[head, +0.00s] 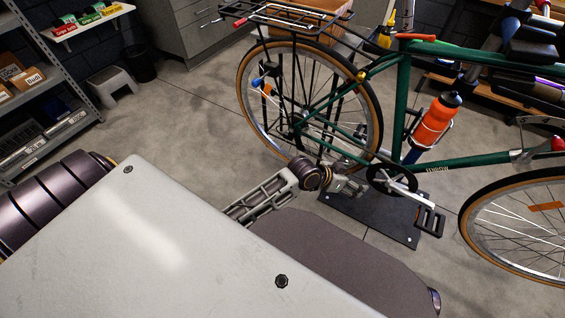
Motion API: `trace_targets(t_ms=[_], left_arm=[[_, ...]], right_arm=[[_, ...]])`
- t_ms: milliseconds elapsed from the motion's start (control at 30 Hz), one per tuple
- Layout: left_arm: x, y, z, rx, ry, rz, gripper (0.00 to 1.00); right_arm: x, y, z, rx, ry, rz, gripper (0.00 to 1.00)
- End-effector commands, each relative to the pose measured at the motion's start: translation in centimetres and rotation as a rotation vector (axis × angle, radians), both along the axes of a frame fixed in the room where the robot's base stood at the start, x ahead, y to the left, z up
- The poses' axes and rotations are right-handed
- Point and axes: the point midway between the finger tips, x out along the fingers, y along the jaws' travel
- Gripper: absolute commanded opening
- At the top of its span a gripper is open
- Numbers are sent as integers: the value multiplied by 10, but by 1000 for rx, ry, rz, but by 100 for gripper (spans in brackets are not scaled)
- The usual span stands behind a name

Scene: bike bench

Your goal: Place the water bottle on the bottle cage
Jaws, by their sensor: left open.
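The water bottle (435,120) is orange with a black cap. It stands tilted inside the green bike frame, cap end up and to the right. Thin parts of the bottle cage (411,127) show beside the bottle, and the bottle appears to sit in it. How deep it sits is hard to tell. My left gripper (350,186) is open and appears empty, low by the rear wheel and pedal crank, below and left of the bottle and apart from it. My right gripper is not in view.
The green bike (402,85) stands over a dark base plate (372,214), its rear wheel (243,95) behind my left gripper. A pedal (430,220) sticks out over the plate. Shelves (62,70), a step stool (113,88) and a black bin (139,62) stand at left. Floor between is clear.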

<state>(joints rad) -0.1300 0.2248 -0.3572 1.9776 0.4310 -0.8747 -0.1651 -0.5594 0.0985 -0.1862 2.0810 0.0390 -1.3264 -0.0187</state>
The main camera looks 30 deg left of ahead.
Motion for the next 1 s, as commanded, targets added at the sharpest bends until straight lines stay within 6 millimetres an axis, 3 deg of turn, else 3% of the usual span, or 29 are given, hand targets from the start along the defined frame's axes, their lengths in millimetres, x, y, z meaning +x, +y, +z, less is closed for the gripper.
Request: trace_targets(t_ms=[200, 500, 733, 833, 1000], left_arm=[[-56, 33, -60, 96, 188, 71, 82], [-147, 85, -124, 240, 453, 181, 82], [-206, 118, -150, 331, 607, 252, 82], [-218, 125, -155, 348, 638, 267, 82], [-222, 127, -156, 357, 649, 273, 82]], right_arm=[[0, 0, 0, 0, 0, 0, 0], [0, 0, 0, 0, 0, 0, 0], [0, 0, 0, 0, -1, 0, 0], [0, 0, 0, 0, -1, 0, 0], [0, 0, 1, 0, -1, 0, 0]])
